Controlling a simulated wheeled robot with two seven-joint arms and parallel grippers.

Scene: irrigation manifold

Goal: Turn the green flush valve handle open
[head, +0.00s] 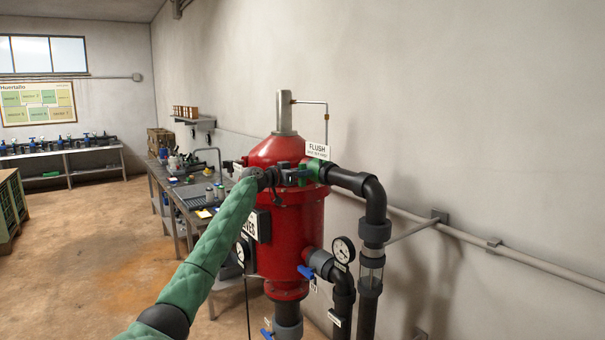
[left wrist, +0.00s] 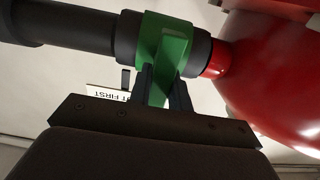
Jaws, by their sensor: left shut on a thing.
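The green flush valve handle (left wrist: 172,48) sits on the dark pipe stub beside the red tank in the left wrist view. Its lower part lies between the two fingers of my left gripper (left wrist: 162,88), which is shut on it. In the head view my left gripper (head: 297,176) is at the upper front of the red filter tank (head: 294,225), just below the FLUSH sign (head: 317,148). There the gripper hides much of the valve, and only bits of green show beside it. My right gripper is in neither view.
A black outlet pipe (head: 372,205) bends down right of the tank. Gauges (head: 343,250) and a blue-handled valve (head: 306,271) sit lower. A grey wall pipe (head: 470,237) runs along the right wall. A sink bench (head: 180,205) stands behind on the left; the floor at left is open.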

